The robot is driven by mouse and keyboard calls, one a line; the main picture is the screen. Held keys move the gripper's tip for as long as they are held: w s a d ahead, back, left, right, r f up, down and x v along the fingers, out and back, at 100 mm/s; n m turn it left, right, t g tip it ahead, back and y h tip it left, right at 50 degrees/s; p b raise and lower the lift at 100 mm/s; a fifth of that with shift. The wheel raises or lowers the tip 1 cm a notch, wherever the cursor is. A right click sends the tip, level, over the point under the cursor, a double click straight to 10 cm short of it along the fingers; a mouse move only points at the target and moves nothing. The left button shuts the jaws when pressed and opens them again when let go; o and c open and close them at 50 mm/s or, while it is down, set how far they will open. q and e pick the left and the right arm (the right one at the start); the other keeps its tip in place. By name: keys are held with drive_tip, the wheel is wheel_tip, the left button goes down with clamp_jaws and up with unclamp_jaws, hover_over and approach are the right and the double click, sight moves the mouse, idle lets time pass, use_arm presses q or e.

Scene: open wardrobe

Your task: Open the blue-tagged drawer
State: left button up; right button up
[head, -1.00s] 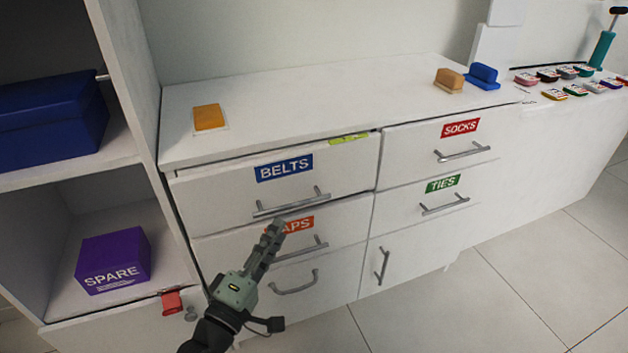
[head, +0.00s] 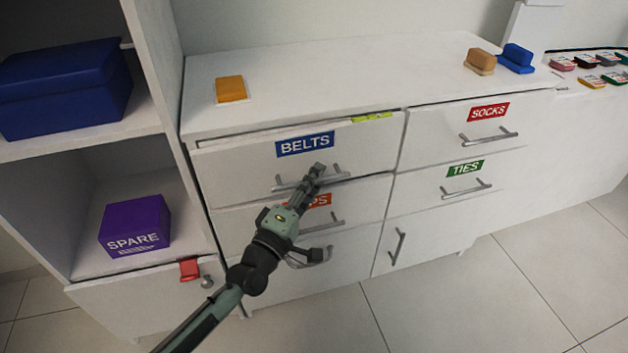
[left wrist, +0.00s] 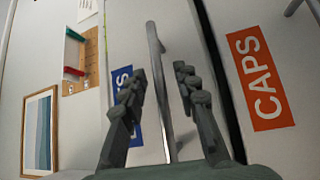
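The blue-tagged drawer (head: 235,163) reads BELTS and is the upper left drawer of the white chest. My left gripper (head: 314,172) is at this handle. In the left wrist view the fingers (left wrist: 160,85) are apart, with the handle (left wrist: 153,42) running between them; I see no grip on it. My right gripper is not in view.
The orange CAPS tag (head: 320,200) marks the drawer below, partly behind my gripper. SOCKS (head: 489,111) and TIES (head: 465,168) drawers are to the right. A shelf unit with a purple SPARE box (head: 135,225) stands left. The floor in front is clear.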

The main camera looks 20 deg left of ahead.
use_arm(q)
drive_tip(key=shift+c, duration=0.6)
clamp_jaws()
drive_tip(key=shift+s+d, duration=0.1)
drive_tip(key=shift+s, duration=0.05)
